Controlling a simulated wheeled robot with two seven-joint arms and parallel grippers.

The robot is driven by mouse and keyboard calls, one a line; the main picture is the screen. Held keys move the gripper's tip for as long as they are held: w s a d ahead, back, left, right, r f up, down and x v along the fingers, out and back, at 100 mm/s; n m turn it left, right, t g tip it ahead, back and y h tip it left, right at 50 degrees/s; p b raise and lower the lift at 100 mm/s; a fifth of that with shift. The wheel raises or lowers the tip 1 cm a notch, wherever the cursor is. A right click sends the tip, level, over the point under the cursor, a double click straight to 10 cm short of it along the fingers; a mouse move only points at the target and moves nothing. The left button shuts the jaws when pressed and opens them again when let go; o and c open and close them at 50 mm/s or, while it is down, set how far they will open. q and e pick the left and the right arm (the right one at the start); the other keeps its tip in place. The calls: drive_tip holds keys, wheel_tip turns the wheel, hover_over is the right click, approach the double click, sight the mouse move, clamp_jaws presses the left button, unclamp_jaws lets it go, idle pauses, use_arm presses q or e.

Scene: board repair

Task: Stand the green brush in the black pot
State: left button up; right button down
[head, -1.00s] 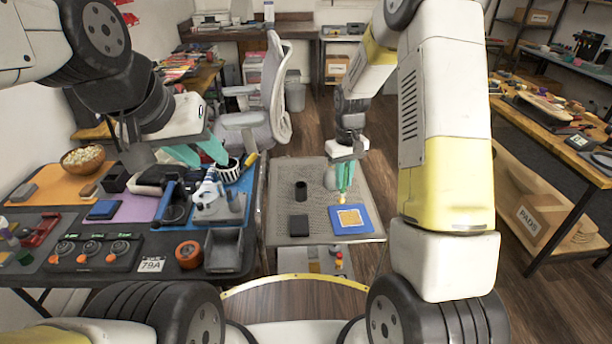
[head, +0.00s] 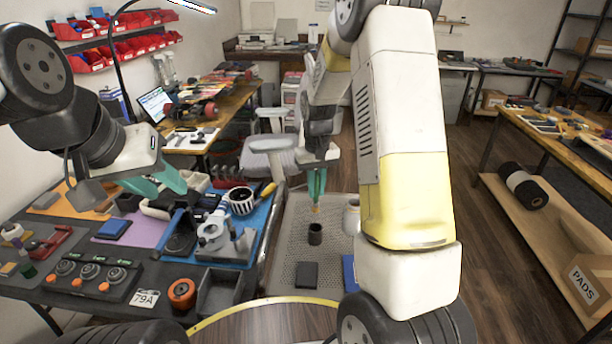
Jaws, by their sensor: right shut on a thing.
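The small black pot (head: 315,234) stands upright on the perforated grey tabletop (head: 285,240). My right gripper (head: 316,196) points down over the pot, shut on a slim thing that I take to be the brush. The fingers hide most of it, and only its yellow-orange tip (head: 316,209) shows below them, pointing down. The tip appears to be above the pot's mouth, with a small gap between them. My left gripper (head: 170,190) has its teal fingers spread and empty over the left workbench.
On the perforated top, a black block (head: 307,275) and a blue pad (head: 349,272) lie in front of the pot. A pale mug (head: 351,216) stands right of it, partly behind my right arm. The cluttered workbench holds an orange tape roll (head: 182,293) and a grey bin (head: 218,297).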

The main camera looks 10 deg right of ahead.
sight(316, 212)
drive_tip(key=shift+f, duration=4.95)
drive_tip(key=c, duration=1.3)
unclamp_jaws()
drive_tip(key=shift+r, duration=3.9)
